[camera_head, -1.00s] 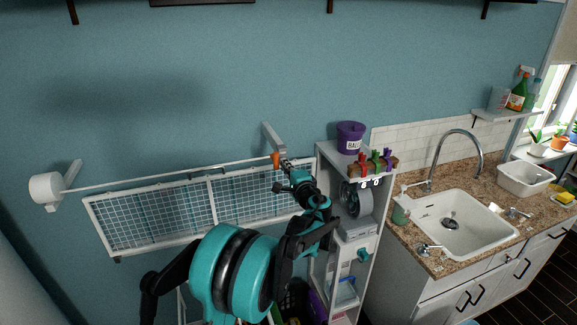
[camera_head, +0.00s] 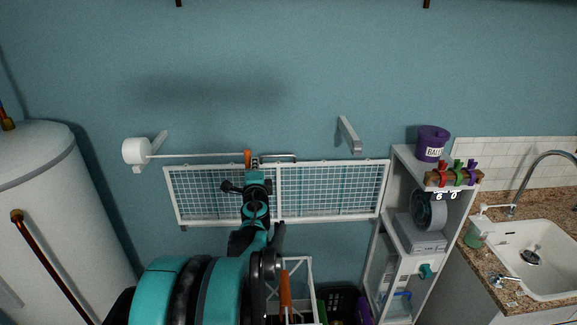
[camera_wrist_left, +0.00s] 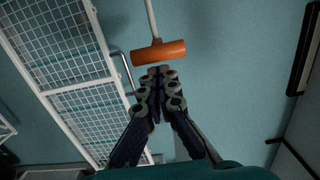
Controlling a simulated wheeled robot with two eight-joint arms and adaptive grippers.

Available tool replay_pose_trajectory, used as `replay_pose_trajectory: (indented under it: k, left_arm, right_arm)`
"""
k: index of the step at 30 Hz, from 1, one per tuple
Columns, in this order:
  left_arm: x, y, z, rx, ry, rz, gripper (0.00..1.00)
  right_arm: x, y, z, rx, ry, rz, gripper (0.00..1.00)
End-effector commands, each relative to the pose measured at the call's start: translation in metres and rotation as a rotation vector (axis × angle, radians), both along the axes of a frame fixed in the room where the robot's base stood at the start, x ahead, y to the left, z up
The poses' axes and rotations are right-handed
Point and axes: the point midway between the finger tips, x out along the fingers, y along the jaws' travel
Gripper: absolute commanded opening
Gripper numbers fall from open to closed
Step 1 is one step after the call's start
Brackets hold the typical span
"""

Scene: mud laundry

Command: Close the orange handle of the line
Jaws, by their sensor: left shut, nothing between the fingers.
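The orange handle (camera_head: 248,158) hangs at the end of the thin line (camera_head: 200,156) that runs from the white reel (camera_head: 136,151) on the wall. It stands between the reel and the grey wall bracket (camera_head: 349,135), clear of the bracket. My left gripper (camera_head: 254,165) is just below and in front of the handle. In the left wrist view the handle (camera_wrist_left: 158,52) lies crosswise just beyond the fingertips (camera_wrist_left: 161,74). The fingers are together with nothing between them; whether the tips touch the handle I cannot tell. My right gripper is out of view.
A white mesh drying rack (camera_head: 335,190) is fixed to the wall behind my left arm, with a thin bent rod near its top. A white shelf unit (camera_head: 400,230) stands at the right, and a boiler (camera_head: 65,210) at the left. The wall above the line is clear.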

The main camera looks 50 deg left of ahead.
Motion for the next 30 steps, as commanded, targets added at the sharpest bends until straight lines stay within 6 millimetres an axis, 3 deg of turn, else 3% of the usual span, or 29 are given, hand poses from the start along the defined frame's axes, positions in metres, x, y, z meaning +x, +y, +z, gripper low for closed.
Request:
replay_pose_trajectory:
  k: [3, 18, 24, 30]
  left_arm:
    - [-0.037, 0.031, -0.001, 0.0, 0.0, 0.009, 0.0]
    - [-0.17, 0.145, -0.001, 0.0, 0.0, 0.006, 0.0]
    - [-0.21, 0.18, -0.001, 0.0, 0.0, 0.004, 0.0]
    - [-0.236, 0.202, -0.001, 0.0, 0.0, 0.002, 0.0]
  right_arm:
    - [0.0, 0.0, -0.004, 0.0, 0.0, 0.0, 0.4]
    - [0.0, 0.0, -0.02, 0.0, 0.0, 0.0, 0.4]
    - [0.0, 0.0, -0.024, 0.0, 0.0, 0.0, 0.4]
    - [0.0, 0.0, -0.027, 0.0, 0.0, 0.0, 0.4]
